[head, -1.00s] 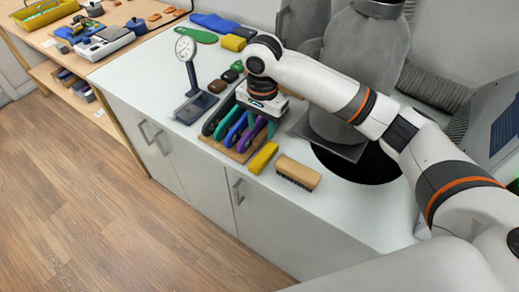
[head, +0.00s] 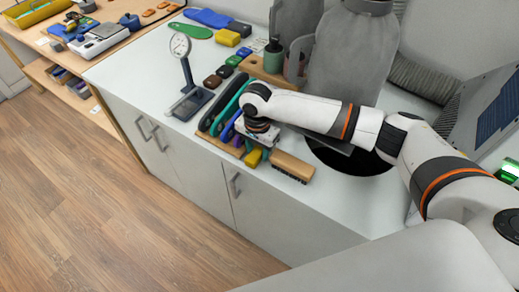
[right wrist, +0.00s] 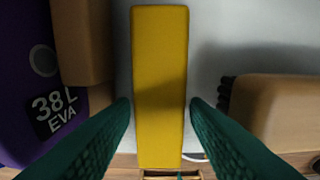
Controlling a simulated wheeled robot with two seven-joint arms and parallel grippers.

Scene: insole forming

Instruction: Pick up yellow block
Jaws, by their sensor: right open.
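The yellow block (head: 253,158) lies on the white counter at its front, between the insole rack and a wooden brush, partly hidden by my right gripper (head: 259,136) in the head view. In the right wrist view the yellow block (right wrist: 160,60) is long and upright in the picture. The two dark green fingers of my right gripper (right wrist: 160,108) are open, one on each side of its lower half, with narrow gaps or near contact at the tips. My left gripper is not in view.
A wooden brush (head: 293,167) lies close to the right of the block; its end (right wrist: 275,110) shows in the wrist view. The insole rack (head: 216,140) is close on the left. A dial gauge stand (head: 190,88) and another yellow block (head: 227,38) are farther back.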

